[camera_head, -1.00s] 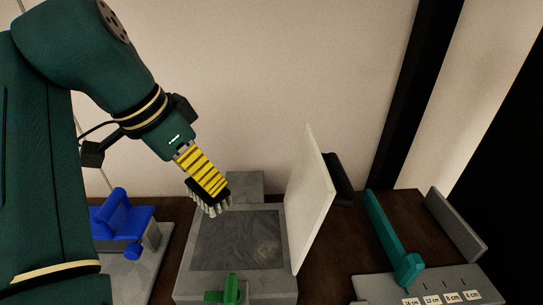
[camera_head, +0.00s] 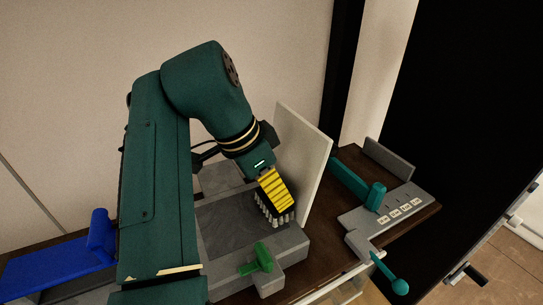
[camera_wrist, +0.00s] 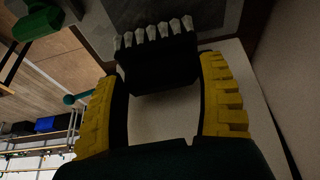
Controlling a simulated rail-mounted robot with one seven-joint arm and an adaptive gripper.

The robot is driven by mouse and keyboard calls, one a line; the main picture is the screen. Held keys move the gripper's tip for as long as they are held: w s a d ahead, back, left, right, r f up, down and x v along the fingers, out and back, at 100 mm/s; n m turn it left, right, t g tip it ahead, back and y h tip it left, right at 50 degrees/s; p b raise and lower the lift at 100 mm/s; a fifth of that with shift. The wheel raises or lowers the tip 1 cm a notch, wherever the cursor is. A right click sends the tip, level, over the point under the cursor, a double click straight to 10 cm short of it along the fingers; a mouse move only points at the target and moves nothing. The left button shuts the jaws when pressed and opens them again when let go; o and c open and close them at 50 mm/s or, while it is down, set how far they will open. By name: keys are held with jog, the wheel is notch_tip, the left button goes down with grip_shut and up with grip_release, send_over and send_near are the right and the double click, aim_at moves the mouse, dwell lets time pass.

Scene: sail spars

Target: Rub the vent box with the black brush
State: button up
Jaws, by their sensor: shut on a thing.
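The vent box appears to be the grey box (camera_head: 292,240) with a dark, streaked top panel (camera_head: 222,222) and a green handle (camera_head: 258,259) at its front. A white panel (camera_head: 308,155) stands upright along its right side. My gripper (camera_head: 277,194), with yellow ribbed fingers, is shut on the black brush (camera_head: 273,208). The brush's pale bristles point down over the right part of the dark panel, close to the white panel; I cannot tell whether they touch. In the wrist view the black brush (camera_wrist: 160,68) sits between my fingers (camera_wrist: 160,80), bristles away from me.
A blue vise-like object (camera_head: 65,262) is at the left, partly behind my arm. A teal bar (camera_head: 355,185) and a grey plate with labelled slots (camera_head: 395,208) lie to the right, with a teal-knobbed lever (camera_head: 398,286) in front. The dark tabletop (camera_head: 330,235) shows between.

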aim_at(283, 213)
jog(key=shift+s+f, duration=0.1)
jog(key=shift+f, duration=0.75)
jog(key=shift+s+d+f, duration=0.15)
jog(key=shift+s+d, duration=0.1)
jog(key=shift+s, duration=0.15)
jog(key=shift+s+d, duration=0.4)
jog(key=shift+s, duration=0.3)
jog(key=shift+s+d, duration=0.35)
jog(key=shift+s, duration=0.3)
jog(key=w+a, duration=0.2)
jog(key=w, duration=0.1)
jog(key=shift+w, duration=0.25)
jog(key=shift+w+r, duration=0.15)
jog(key=shift+r, duration=3.95)
